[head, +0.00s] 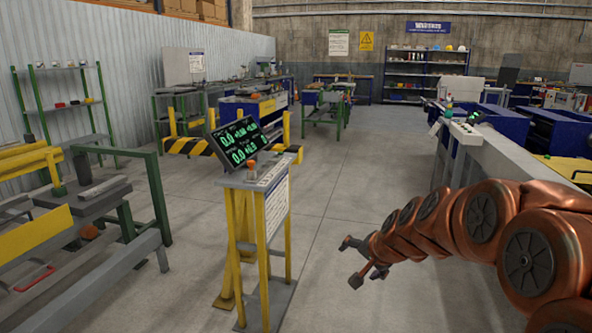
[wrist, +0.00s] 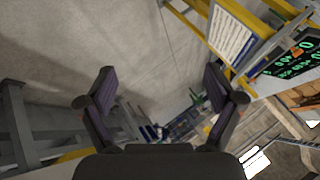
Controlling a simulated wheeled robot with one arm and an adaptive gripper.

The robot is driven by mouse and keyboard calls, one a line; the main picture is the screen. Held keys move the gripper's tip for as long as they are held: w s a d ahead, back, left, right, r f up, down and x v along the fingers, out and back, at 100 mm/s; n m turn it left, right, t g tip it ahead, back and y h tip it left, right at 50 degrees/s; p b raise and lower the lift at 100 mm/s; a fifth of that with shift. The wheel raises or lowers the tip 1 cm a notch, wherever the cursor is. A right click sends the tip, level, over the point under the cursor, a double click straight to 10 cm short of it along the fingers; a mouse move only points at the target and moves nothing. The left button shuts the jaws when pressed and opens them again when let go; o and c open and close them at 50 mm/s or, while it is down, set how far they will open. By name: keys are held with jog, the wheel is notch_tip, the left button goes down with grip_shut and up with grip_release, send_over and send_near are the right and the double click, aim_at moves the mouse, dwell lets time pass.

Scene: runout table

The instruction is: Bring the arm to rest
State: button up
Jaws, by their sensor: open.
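My copper-coloured arm reaches in from the right in the head view, stretched out over the aisle. My gripper (head: 356,262) is at its end, to the right of the yellow-legged display stand (head: 264,240) and apart from it. In the wrist view my gripper (wrist: 158,88) has its two dark fingers spread wide with nothing between them. Grey floor shows behind the fingers. The stand's yellow frame also shows at the upper right of the wrist view (wrist: 243,22).
The display (head: 238,140) on the stand shows green digits. A runout table with a grey bed (head: 85,205) and a green frame stands at the left. Blue machines (head: 560,128) line the right side. The aisle floor (head: 350,160) ahead is clear.

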jog(key=s+a+f+n+g, duration=0.1)
jog(key=s+f+n+g, duration=0.1)
jog(key=s, duration=0.7)
jog(key=s+a+f+n+g, duration=0.2)
jog(key=s+g, duration=0.1)
jog(key=s, duration=0.7)
jog(key=s+d+f+n+g+h, duration=0.1)
jog(key=s+d+n+g, duration=0.15)
jog(key=s, duration=0.95)
jog(key=s+d+f+n+g+h, duration=0.1)
jog(key=s+d+g+h, duration=0.2)
jog(key=s, duration=0.8)
notch_tip(320, 180, up, 25)
jog(key=s+y+p, duration=0.1)
jog(key=p, duration=2.2)
jog(key=shift+f+t, duration=0.2)
jog(key=shift+t, duration=0.25)
jog(key=shift+d, duration=0.1)
